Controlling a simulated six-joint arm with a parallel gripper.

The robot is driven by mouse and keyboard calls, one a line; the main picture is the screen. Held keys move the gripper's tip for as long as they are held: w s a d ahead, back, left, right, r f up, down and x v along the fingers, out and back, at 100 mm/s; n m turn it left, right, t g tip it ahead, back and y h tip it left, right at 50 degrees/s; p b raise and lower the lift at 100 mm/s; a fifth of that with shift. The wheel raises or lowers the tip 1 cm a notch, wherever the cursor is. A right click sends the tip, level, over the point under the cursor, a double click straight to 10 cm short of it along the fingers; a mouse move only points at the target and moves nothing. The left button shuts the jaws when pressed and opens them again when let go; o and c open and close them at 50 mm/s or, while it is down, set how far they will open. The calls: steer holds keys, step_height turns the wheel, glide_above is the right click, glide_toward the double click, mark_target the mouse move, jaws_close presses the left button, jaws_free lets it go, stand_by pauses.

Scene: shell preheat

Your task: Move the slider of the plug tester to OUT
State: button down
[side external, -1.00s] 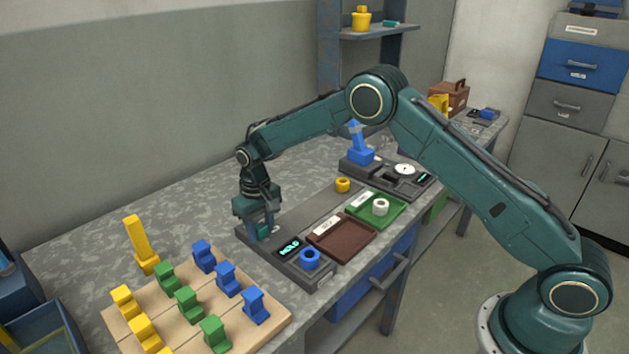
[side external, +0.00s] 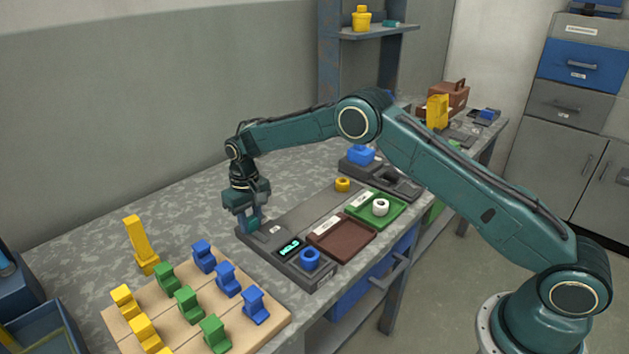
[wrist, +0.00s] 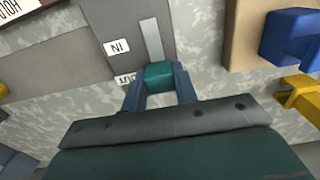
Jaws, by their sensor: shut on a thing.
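The plug tester (side external: 318,279) is a dark grey unit with a lit display (side external: 289,247) and a blue ring-shaped piece (side external: 310,259). In the wrist view, its slider is a teal block (wrist: 159,71) at the near end of a pale slot (wrist: 151,40), beside the OUT label (wrist: 125,79). The IN label (wrist: 117,47) is farther up the slot. My gripper (wrist: 160,88) is shut on the slider, one finger on each side. In the side view, my gripper (side external: 249,224) is at the tester's wall-side edge and hides the slider.
A wooden board (side external: 275,326) with several yellow, green and blue pieces stands in front of the tester. A yellow piece (side external: 140,243) stands left of it. A brown tray (side external: 342,238) and a green tray (side external: 391,215) lie to the right. The bench towards the wall is clear.

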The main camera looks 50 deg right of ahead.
mark_target(248, 217)
steer(key=shift+w, duration=0.55)
steer(key=shift+r, duration=0.1)
steer(key=c, duration=1.1)
jaws_free()
steer(key=shift+r, duration=0.1)
step_height(248, 217, up, 14)
steer(key=shift+f, duration=0.25)
